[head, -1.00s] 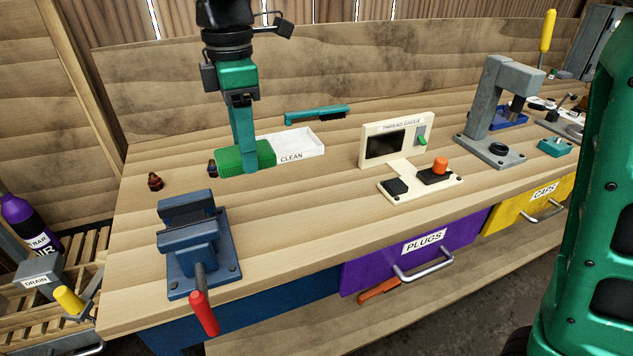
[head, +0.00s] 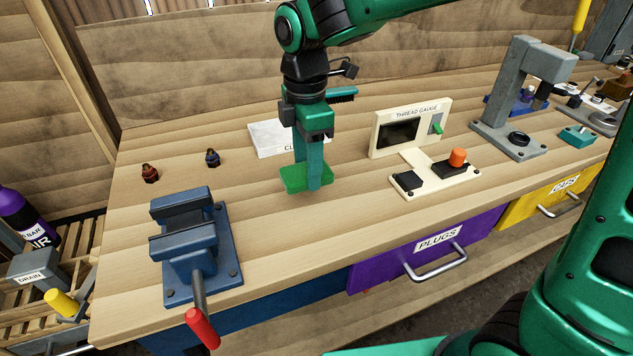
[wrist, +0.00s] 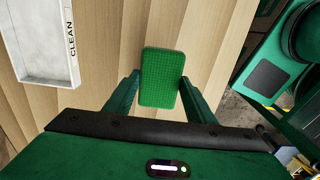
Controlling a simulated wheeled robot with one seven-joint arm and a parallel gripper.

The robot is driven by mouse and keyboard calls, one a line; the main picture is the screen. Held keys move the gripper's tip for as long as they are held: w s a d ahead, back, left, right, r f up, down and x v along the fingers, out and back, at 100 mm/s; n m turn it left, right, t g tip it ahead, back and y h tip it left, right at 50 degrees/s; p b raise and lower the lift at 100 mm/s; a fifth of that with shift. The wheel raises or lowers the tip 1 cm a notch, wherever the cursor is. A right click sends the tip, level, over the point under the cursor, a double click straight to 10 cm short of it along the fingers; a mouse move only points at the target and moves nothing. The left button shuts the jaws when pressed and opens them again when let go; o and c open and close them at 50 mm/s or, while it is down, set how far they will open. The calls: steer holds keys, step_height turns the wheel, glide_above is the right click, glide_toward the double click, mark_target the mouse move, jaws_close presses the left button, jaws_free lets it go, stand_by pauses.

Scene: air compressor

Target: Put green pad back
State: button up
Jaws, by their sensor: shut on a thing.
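The green pad (head: 296,180) is a flat rectangle with a textured face. My gripper (head: 312,182) is shut on it, fingers pointing down at the bench. In the wrist view the pad (wrist: 162,76) lies between the two fingers of my gripper (wrist: 160,88). I cannot tell whether the pad touches the bench or hangs just above it. The white tray (head: 264,139) marked CLEAN is behind and to the left of the pad, its right part hidden by my gripper. In the wrist view the tray (wrist: 45,82) looks empty where it shows.
A blue vise (head: 185,240) with a red handle stands at the front left. Two small plugs, one brown (head: 149,173) and one blue (head: 212,157), stand behind it. The thread gauge (head: 410,130) is on the right, with a grey press (head: 515,95) beyond.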

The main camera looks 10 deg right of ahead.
steer(key=shift+s+d+f, duration=0.1)
steer(key=shift+d+f, duration=0.3)
steer(key=shift+d, duration=0.2)
steer(key=shift+d+f, duration=0.35)
steer(key=shift+d, duration=0.2)
steer(key=shift+f, duration=1.9)
steer(key=o, duration=1)
steer(key=shift+f, duration=0.1)
step_height(320, 180, up, 12)
steer(key=shift+r, duration=0.15)
